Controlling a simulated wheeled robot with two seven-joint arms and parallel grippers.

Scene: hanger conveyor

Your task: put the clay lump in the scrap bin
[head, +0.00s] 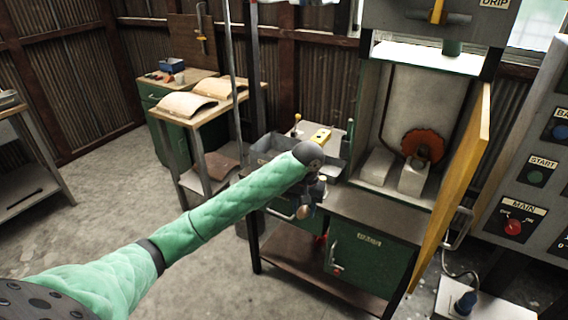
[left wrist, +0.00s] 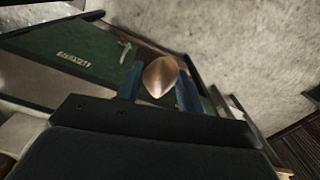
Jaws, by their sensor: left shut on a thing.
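My left gripper (head: 306,203) hangs at the end of the green-sleeved arm, in front of the workbench by the booth. It is shut on the clay lump, a brown rounded piece (head: 303,212) that shows small below the gripper. In the left wrist view the lump (left wrist: 160,76) sits between the two blue fingers (left wrist: 157,88), its pointed end downward in the picture. The lump is in the air, in front of the green cabinet. No container is clearly marked as the scrap bin. My right gripper is not in view.
A grey open tray (head: 262,158) sits on the bench behind my arm, partly hidden. The green cabinet (head: 362,258) stands below the booth, whose yellow door (head: 462,185) hangs open at the right. A table with curved pieces (head: 188,103) stands at left.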

